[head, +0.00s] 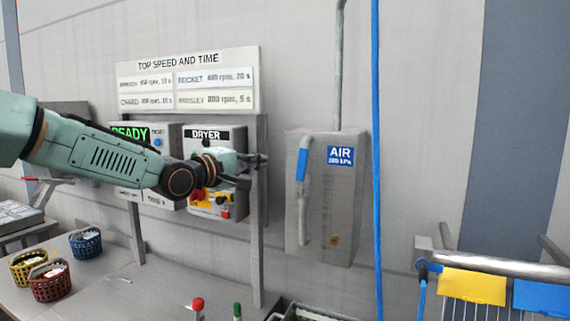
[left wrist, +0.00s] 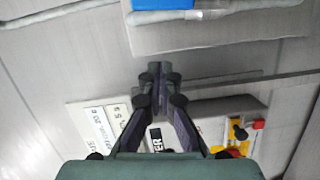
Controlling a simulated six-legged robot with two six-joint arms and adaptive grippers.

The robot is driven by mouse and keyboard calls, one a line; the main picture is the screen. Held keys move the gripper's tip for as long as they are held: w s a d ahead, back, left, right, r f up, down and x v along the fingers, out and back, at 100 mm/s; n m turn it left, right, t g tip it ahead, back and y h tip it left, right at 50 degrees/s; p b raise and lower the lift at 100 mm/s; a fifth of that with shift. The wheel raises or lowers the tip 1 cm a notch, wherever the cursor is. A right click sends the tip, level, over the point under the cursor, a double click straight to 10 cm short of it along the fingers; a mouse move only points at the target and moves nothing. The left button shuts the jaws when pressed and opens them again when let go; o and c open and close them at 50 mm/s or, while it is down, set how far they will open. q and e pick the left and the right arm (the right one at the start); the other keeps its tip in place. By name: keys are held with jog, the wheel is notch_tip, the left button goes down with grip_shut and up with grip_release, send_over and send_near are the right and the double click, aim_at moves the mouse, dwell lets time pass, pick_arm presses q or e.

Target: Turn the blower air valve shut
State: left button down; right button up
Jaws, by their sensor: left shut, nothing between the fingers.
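The grey air box (head: 345,200) with a blue "AIR" label hangs on the wall right of centre in the head view. A blue valve handle (head: 302,164) lies upright along the grey pipe on the box's left side. My left gripper (head: 262,160) is shut and empty, left of the handle and apart from it in the picture. In the left wrist view its fingertips (left wrist: 158,72) are together. A blue shape with grey pipe-like parts (left wrist: 220,38) fills the top of that view; I cannot tell exactly which part it is. My right gripper is not in view.
The dryer panel (head: 230,135) with red and yellow controls stands behind my left wrist. A speed-and-time sign (head: 187,80) hangs above. A blue hose (head: 377,120) runs down right of the box. Small baskets (head: 50,281) stand on the bench at lower left.

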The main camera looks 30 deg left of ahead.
aim_at(301, 174)
pick_arm(q)
jog(key=w+d+p, duration=0.1)
jog(key=w+d, duration=0.4)
jog(key=shift+f, duration=0.3)
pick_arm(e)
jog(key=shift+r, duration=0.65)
pick_arm(q)
jog(key=shift+w+d, duration=0.15)
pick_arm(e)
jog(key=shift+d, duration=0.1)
pick_arm(q)
jog(key=shift+d+m, duration=0.1)
jog(key=shift+m, duration=0.2)
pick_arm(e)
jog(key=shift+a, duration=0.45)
